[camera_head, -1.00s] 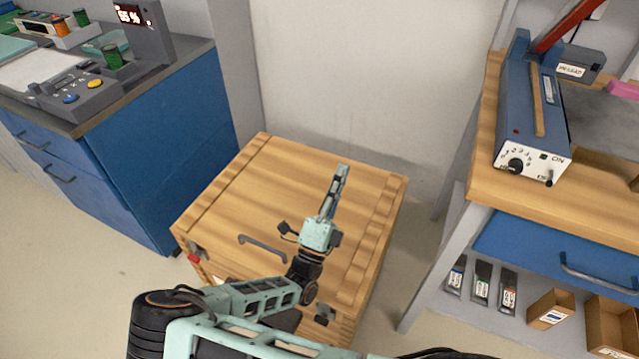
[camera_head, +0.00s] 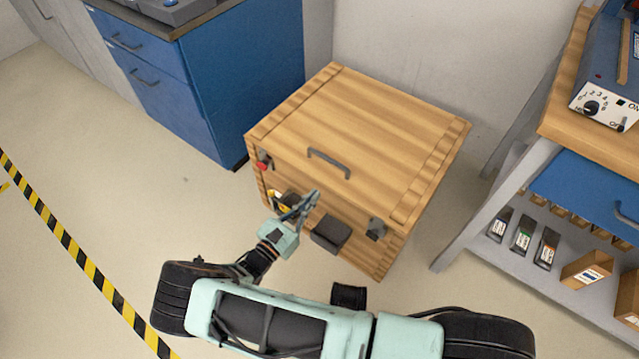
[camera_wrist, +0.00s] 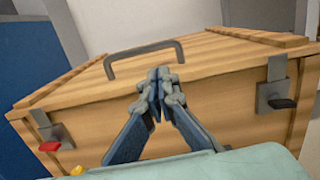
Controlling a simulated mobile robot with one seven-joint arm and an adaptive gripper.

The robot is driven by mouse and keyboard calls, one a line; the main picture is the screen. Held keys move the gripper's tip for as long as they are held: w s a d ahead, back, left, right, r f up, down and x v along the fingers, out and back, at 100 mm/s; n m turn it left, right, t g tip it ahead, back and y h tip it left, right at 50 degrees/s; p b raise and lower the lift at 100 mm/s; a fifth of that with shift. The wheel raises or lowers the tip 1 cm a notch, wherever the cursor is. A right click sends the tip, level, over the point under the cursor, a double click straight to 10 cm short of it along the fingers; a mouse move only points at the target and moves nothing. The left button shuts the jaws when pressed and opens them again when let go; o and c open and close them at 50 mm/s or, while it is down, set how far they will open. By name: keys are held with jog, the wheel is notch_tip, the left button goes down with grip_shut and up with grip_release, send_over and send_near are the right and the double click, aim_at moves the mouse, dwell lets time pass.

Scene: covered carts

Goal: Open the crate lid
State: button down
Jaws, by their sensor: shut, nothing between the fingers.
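The wooden crate (camera_head: 290,150) stands on the floor with its plank lid (camera_head: 380,125) down. A dark bar handle (camera_head: 329,163) lies on the lid near its front edge; it also shows in the wrist view (camera_wrist: 145,55). A latch with a red tab (camera_head: 263,162) is on the front left, and a latch with a black tab (camera_head: 376,229) is on the front right. My gripper (camera_head: 312,197) is shut and empty in front of the crate's front face, below the handle. In the wrist view, the fingertips (camera_wrist: 159,75) appear just under the handle; contact cannot be told.
A blue cabinet (camera_head: 240,80) stands behind left of the crate. A workbench (camera_head: 590,130) with a lower shelf of small boxes is at the right. Floor at the left is open, with yellow-black tape (camera_head: 70,240).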

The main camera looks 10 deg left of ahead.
aim_at(331, 179)
jog(key=x, duration=0.9)
jog(key=shift+w+f+b, duration=0.25)
jog(key=shift+f+b, duration=0.05)
jog(key=shift+f, duration=0.1)
jog(key=shift+r, duration=0.1)
